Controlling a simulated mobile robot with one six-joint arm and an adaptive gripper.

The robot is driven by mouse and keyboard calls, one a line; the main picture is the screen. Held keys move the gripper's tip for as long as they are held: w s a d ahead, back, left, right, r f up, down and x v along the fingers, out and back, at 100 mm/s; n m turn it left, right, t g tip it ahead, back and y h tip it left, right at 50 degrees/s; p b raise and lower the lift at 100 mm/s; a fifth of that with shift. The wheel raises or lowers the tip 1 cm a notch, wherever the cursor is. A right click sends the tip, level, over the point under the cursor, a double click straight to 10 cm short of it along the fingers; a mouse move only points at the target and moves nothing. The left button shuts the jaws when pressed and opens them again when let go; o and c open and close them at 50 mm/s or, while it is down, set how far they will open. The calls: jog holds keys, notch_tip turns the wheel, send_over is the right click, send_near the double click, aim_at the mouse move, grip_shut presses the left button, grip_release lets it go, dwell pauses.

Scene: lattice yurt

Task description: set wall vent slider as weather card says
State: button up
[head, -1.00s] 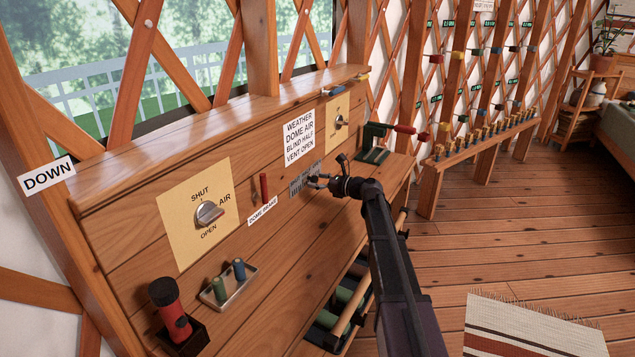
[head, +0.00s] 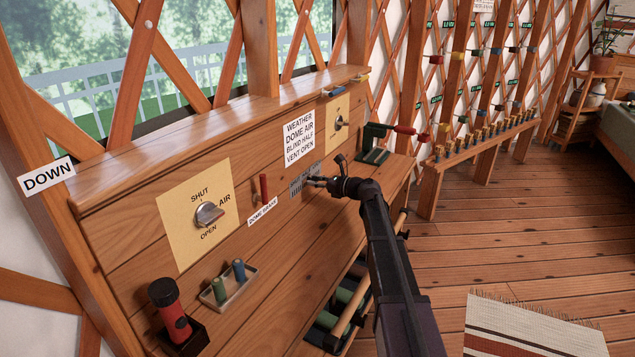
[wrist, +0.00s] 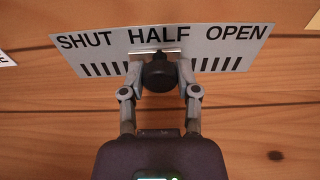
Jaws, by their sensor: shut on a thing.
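The weather card (head: 299,137) on the wooden panel reads "WEATHER, DOME AIR, BLIND HALF, VENT OPEN". The grey vent plate (head: 298,184) is below it, partly hidden by my gripper. In the wrist view the vent plate (wrist: 222,48) reads SHUT, HALF, OPEN from left to right, over rows of dark slots. The dark round slider knob (wrist: 158,73) stands below the word HALF. My gripper (wrist: 159,76) is shut on this knob, one finger on each side. My gripper also shows in the head view (head: 318,182), at the plate.
A dome dial (head: 209,214) marked SHUT, AIR, OPEN is on the left, with a red brake handle (head: 264,188) beside it. A small tray (head: 229,285) and a red cylinder (head: 171,312) are at lower left. A green crank box (head: 373,147) is right of the card.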

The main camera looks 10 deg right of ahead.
aim_at(317, 170)
jog(key=shift+w, duration=0.1)
jog(key=shift+w+d, duration=0.75)
jog(key=shift+w, duration=0.25)
jog(key=shift+w+d, duration=0.75)
jog(key=shift+w, duration=0.2)
jog(key=shift+d, duration=0.1)
jog(key=shift+w+d, duration=0.55)
jog(key=shift+w, duration=0.2)
jog(key=o, duration=1.1)
jog(key=shift+o, duration=0.2)
jog(key=shift+s+d, duration=0.1)
jog(key=s+d+r+p, duration=0.3)
jog(key=s+d, duration=0.1)
jog(key=d, duration=0.1)
jog(key=shift+d, duration=0.15)
dwell(0.4)
